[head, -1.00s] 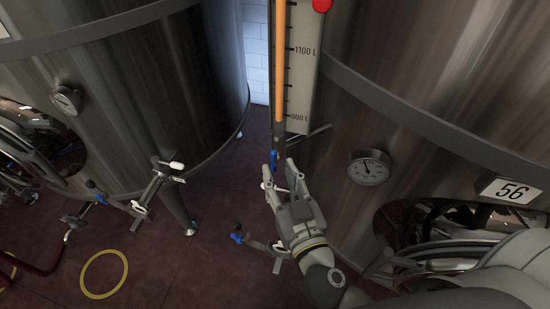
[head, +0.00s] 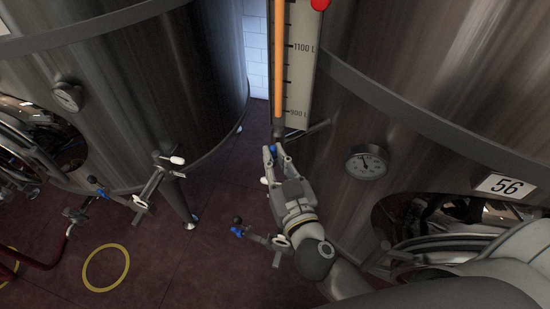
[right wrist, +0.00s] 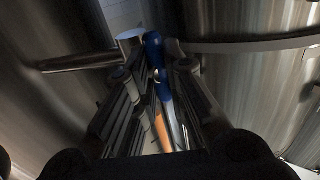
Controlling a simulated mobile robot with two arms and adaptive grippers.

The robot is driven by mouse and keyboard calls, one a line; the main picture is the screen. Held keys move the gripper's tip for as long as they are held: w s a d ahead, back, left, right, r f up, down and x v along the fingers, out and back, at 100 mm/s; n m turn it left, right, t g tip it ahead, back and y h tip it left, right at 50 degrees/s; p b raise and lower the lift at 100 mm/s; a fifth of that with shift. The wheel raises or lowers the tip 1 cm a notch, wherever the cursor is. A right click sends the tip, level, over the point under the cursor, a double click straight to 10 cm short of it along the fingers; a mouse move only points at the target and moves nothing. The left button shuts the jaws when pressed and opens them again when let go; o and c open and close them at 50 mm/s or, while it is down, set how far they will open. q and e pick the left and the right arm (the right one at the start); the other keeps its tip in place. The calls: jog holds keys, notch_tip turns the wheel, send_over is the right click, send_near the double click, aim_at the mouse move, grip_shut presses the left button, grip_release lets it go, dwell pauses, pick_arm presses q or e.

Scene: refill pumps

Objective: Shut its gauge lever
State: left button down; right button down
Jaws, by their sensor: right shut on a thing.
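The gauge on tank 56 is an upright tube with orange liquid (head: 278,60) in front of a white scale board (head: 302,65). Its blue lever (head: 273,149) is at the foot of the tube. My right gripper (head: 275,153) is shut on the blue lever, its fingers covering part of it. In the right wrist view the blue lever (right wrist: 154,48) shows between the two fingers (right wrist: 158,76), with the orange tube (right wrist: 164,128) below. How far the lever is turned is hard to tell. My left gripper is not in view.
The big steel tank 56 (head: 420,130) with a round dial (head: 367,162) stands close on the right. Another tank (head: 140,100) stands on the left. A low valve with a blue handle (head: 238,230) is left of my right arm. The red floor between is mostly clear.

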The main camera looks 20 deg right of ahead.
jog(key=shift+w+a+f+m+t+h+b, duration=0.15)
jog(key=shift+m+t+h+b, duration=0.45)
jog(key=shift+m+h+b, duration=2.15)
jog(key=shift+s+d+f+m+t+h+b, duration=0.15)
jog(key=shift+m+t+h+b, duration=0.8)
jog(key=shift+m+b, duration=3.3)
jog(key=shift+w+a+f+m+t+h+b, duration=0.15)
jog(key=shift+f+m+t+h+b, duration=0.1)
jog(key=shift+m+h+b, duration=3.1)
jog(key=shift+m+y+p, duration=0.3)
jog(key=shift+m+y, duration=0.55)
jog(key=shift+y, duration=0.1)
jog(key=c, duration=1.5)
grip_release()
